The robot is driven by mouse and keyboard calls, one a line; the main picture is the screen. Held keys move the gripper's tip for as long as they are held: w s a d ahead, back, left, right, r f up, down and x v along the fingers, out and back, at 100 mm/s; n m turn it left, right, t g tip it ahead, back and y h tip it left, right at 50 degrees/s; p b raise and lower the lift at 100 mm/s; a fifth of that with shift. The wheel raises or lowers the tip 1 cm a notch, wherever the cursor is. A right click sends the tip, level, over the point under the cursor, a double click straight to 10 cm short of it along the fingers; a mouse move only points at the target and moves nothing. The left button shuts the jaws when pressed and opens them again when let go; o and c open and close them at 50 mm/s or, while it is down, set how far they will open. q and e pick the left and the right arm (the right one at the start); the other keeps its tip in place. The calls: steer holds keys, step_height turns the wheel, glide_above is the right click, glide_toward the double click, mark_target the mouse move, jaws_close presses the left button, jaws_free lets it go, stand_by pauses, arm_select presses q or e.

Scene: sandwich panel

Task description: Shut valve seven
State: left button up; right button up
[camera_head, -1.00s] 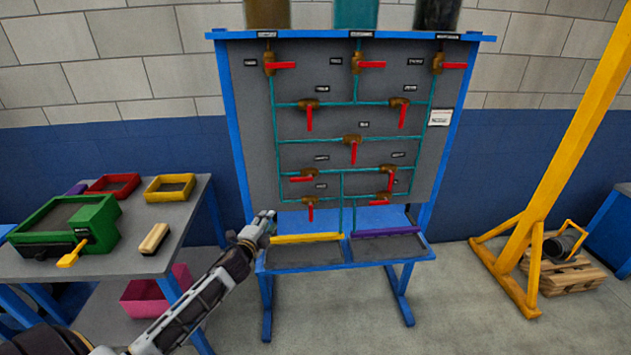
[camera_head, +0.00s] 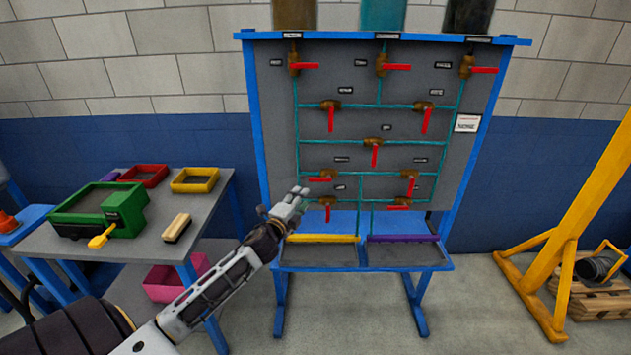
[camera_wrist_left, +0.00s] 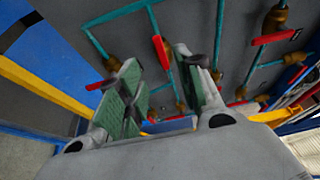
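The grey panel (camera_head: 281,140) carries teal pipes and several brass valves with red handles. Its small labels are too blurred to read, so I cannot tell which valve is seven. In the lower left, one valve (camera_head: 327,174) has its handle sideways, pointing left; below it another valve (camera_head: 327,201) has its handle hanging down. My left gripper (camera_head: 298,194) is in front of the panel, just left of these two. In the left wrist view the gripper (camera_wrist_left: 156,62) is open, its green pads apart, with pipes and a red handle (camera_wrist_left: 160,50) beyond. My right gripper is out of view.
Below the panel are trays with a yellow edge (camera_head: 322,238) and a purple edge (camera_head: 402,238). A table (camera_head: 150,235) with a green box (camera_head: 100,208), coloured trays and a brush (camera_head: 177,228) stands left. A yellow frame (camera_head: 575,215) stands right. Floor between is clear.

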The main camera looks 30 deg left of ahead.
mark_target(314, 181)
arm_select(q)
steer(key=w, duration=0.4)
steer(key=w+a, duration=0.1)
steer(key=w, duration=0.2)
steer(key=shift+a, duration=0.1)
steer(key=shift+w+a, duration=0.1)
steer(key=shift+w, duration=0.5)
steer(key=shift+w+a+p, duration=0.2)
steer(key=shift+w+p, duration=0.15)
steer(key=shift+w, duration=0.8)
steer(key=shift+w+a, duration=0.1)
steer(key=shift+w, duration=0.7)
steer(key=shift+w+a, duration=0.1)
steer(key=shift+w, duration=0.35)
jaws_close()
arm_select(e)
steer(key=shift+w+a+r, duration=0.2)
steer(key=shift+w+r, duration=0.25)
